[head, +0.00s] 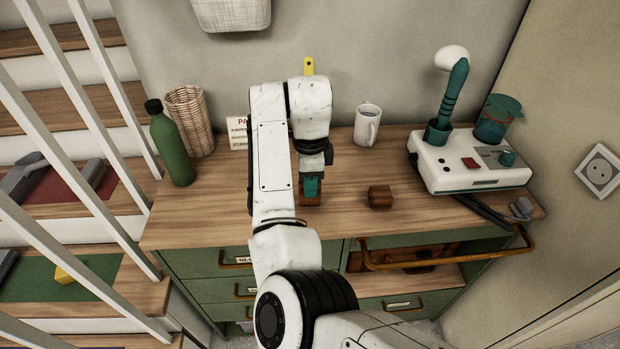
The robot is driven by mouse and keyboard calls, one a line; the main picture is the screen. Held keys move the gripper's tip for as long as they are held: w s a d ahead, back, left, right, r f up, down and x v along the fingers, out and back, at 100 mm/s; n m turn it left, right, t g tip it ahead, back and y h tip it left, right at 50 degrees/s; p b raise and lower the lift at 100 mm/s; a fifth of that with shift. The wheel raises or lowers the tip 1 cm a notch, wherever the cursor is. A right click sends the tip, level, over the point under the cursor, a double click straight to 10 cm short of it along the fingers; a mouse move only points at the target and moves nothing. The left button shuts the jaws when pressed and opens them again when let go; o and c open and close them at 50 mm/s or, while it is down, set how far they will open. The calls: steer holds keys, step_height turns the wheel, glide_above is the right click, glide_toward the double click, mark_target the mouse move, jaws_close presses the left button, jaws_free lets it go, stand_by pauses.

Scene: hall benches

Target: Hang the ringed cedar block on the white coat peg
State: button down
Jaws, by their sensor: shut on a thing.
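My gripper (311,188) is low over the bench top, partly hidden by my arm. Its teal fingers are shut on a reddish-brown wooden block (309,200), at or just above the wood; I cannot tell whether it touches. No ring can be made out on it. A second brown block (380,196) lies apart to the right. A white rounded knob (452,57) shows at the upper right against the wall; I cannot tell surely whether it is the white coat peg. A yellow peg or hook (308,66) is on the wall behind my arm.
A green bottle (171,146) and wicker basket (190,118) stand at the left of the bench (220,215). A white mug (367,125) stands at the back. A white machine (470,165) with a teal upright tool (455,90) and teal jar (497,118) fills the right end.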

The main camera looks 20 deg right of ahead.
steer(key=shift+f, duration=0.3)
steer(key=c, duration=1)
jaws_free()
steer(key=shift+f+b, duration=0.2)
steer(key=shift+b, duration=0.65)
steer(key=r, duration=0.3)
steer(key=r+p, duration=0.1)
steer(key=r, duration=0.7)
steer(key=shift+a+r+p, duration=0.1)
steer(key=shift+a+p, duration=0.2)
